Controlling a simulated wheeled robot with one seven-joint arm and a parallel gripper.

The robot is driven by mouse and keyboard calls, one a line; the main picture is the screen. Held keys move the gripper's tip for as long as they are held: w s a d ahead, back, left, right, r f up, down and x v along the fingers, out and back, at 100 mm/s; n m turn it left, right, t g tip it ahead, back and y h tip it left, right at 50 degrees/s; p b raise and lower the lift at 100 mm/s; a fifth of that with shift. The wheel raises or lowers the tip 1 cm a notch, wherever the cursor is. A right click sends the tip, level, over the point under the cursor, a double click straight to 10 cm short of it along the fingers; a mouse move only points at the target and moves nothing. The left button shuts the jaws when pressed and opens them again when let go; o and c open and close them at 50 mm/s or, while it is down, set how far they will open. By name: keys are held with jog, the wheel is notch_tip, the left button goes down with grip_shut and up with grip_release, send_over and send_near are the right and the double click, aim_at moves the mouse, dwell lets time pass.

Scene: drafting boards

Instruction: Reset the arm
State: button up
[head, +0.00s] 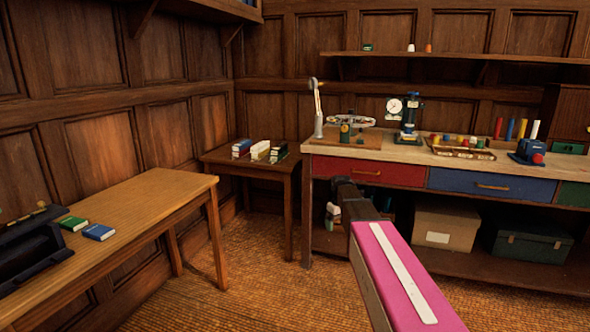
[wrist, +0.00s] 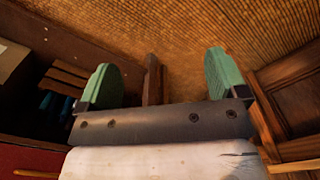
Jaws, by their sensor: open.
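My gripper (wrist: 160,84) shows in the wrist view with its two green fingertips spread wide apart. Nothing is between them. Beyond the fingers are the woven floor and a wooden post. In the head view my pink arm link with a white stripe reaches up from the bottom right, in front of the workbench (head: 410,152).
A wooden table (head: 150,205) at left holds a green book (head: 73,223), a blue book (head: 99,232) and a dark case (head: 32,250). A small corner table (head: 222,156) holds several books. Boxes (head: 445,226) sit under the workbench. The floor (head: 215,292) between is clear.

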jog(key=s+f+m, duration=0.2)
jog(key=s+f, duration=0.4)
jog(key=s, duration=0.6)
jog(key=s+f+m, duration=0.3)
jog(key=s+f, duration=0.3)
jog(key=s, duration=0.7)
jog(key=shift+d+m, duration=0.3)
jog(key=shift+d, duration=0.15)
